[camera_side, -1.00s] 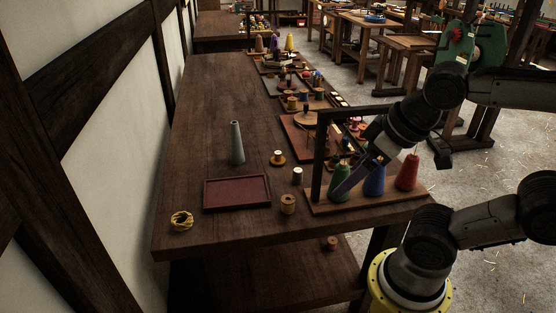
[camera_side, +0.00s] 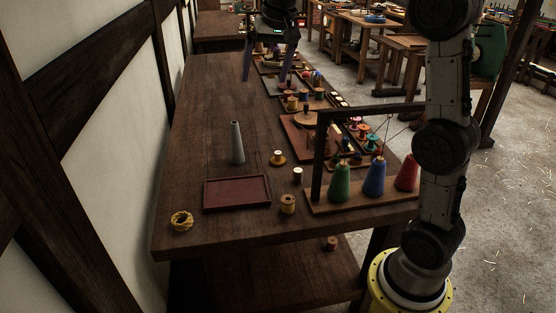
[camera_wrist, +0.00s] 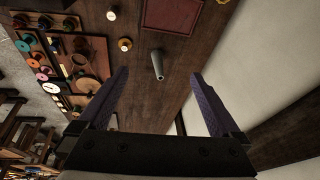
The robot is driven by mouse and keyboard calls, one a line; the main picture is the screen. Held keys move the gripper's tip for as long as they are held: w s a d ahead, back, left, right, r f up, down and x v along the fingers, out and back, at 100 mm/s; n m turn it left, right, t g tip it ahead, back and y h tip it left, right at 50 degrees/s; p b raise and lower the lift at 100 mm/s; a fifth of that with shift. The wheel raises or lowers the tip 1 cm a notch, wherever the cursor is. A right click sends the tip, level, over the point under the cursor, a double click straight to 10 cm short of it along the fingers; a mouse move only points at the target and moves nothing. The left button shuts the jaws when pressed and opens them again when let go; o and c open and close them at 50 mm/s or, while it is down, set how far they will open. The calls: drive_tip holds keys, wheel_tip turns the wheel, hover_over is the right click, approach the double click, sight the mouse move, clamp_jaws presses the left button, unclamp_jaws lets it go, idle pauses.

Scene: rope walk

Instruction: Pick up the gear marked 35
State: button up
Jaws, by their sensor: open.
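No marking of 35 is readable in any view, so I cannot tell which piece is that gear. Several small round coloured pieces, possibly gears, lie in trays at the left of the wrist view, among them a teal one (camera_wrist: 23,46) and a white one (camera_wrist: 52,87). My gripper (camera_side: 267,76) is raised over the far part of the bench in the side view, fingers pointing down. In the wrist view my gripper (camera_wrist: 160,73) has its fingers wide apart with nothing between them. The grey cone (camera_wrist: 158,65) shows beyond the fingers, apart from them.
The grey cone (camera_side: 237,143) stands on the bench (camera_side: 200,120) behind a red tray (camera_side: 237,192). Green (camera_side: 339,183), blue (camera_side: 375,178) and red (camera_side: 407,172) cones stand on a board by a dark frame (camera_side: 318,158). Yellow twine (camera_side: 181,221) lies front left. The bench's left side is mostly clear.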

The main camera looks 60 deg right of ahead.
drive_tip(key=w+d+f+m, duration=0.1)
drive_tip(key=w+d+f, duration=0.4)
drive_tip(key=m+g, duration=0.3)
hover_over(278, 152)
wheel_tip(278, 152, down, 18)
drive_tip(key=shift+y, duration=0.4)
drive_tip(key=f, duration=0.8)
drive_tip(key=shift+s+a, duration=0.15)
drive_tip(key=shift+a, duration=0.25)
drive_tip(key=shift+d+f, duration=0.15)
drive_tip(key=shift+f, duration=1.2)
drive_tip(key=shift+d+f, duration=0.1)
drive_tip(key=shift+f, duration=1.25)
drive_tip(key=shift+c, duration=0.2)
clamp_jaws()
